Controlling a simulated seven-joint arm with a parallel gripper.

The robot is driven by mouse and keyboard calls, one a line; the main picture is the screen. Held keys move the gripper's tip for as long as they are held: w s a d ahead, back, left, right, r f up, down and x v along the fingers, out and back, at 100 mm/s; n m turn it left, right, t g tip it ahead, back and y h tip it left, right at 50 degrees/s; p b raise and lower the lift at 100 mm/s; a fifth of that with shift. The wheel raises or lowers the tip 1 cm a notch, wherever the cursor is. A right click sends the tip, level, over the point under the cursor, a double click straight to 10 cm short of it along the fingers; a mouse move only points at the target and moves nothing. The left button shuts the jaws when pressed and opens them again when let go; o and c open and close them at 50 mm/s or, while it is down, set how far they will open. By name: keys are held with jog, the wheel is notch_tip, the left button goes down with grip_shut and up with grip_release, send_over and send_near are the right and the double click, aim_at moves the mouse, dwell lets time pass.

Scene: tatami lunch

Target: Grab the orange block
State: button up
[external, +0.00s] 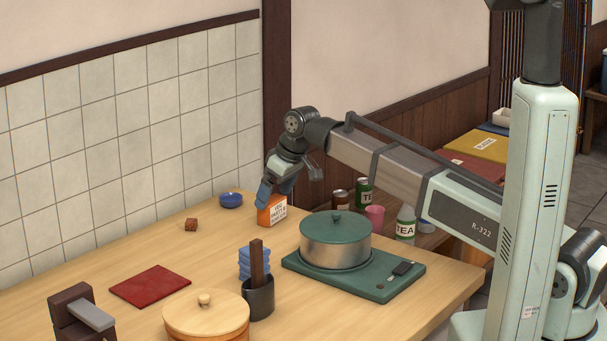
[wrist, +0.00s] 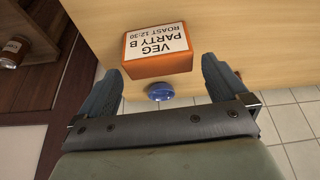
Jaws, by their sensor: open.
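The orange block (external: 271,215) stands on the far part of the wooden table in the external view, with a white label on one side. In the wrist view the block (wrist: 160,66) lies just beyond and between my fingertips, and its label reads "VEG PARTY B ROAST 12:30". My gripper (external: 268,193) is above the block in the external view, its fingers close to the block's top. In the wrist view my gripper (wrist: 161,72) is open, with one finger to each side of the block. I cannot tell whether the fingers touch it.
A blue bowl (external: 231,201) stands near the block, also in the wrist view (wrist: 160,92). A small brown cube (external: 191,225) lies to the left. A green-lidded pot (external: 335,243) stands to the right. A dark holder (external: 258,300) is nearer the camera. Table between is clear.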

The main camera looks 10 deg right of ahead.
aim_at(272, 200)
jog(key=shift+x, duration=1.5)
jog(key=shift+d, duration=0.1)
jog(key=c, duration=0.8)
